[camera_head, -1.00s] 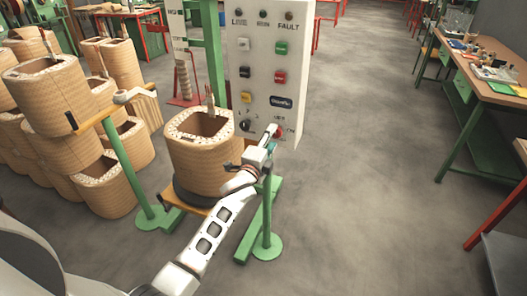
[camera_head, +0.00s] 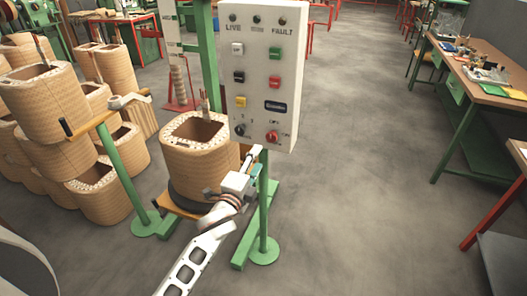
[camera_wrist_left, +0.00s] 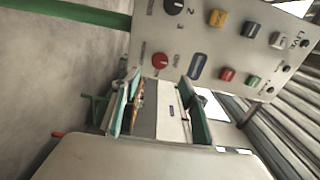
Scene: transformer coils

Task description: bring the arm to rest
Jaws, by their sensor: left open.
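My left gripper (camera_head: 252,158) is at the lower edge of the white control panel (camera_head: 262,62) in the head view, in front of the coil (camera_head: 195,150) on its stand. In the left wrist view its two fingers (camera_wrist_left: 158,105) are apart with nothing held between them. The panel also shows in the left wrist view (camera_wrist_left: 228,45), tilted, just beyond the fingers. The red knob (camera_head: 272,136) and the black knob (camera_head: 240,130) are on the panel's lower part, above the gripper. My right gripper is not in view.
Stacked coils (camera_head: 45,100) fill the left side. A green post (camera_head: 264,215) with a round foot stands under the panel. A workbench (camera_head: 480,70) with tools is at the right. The floor between panel and bench is clear.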

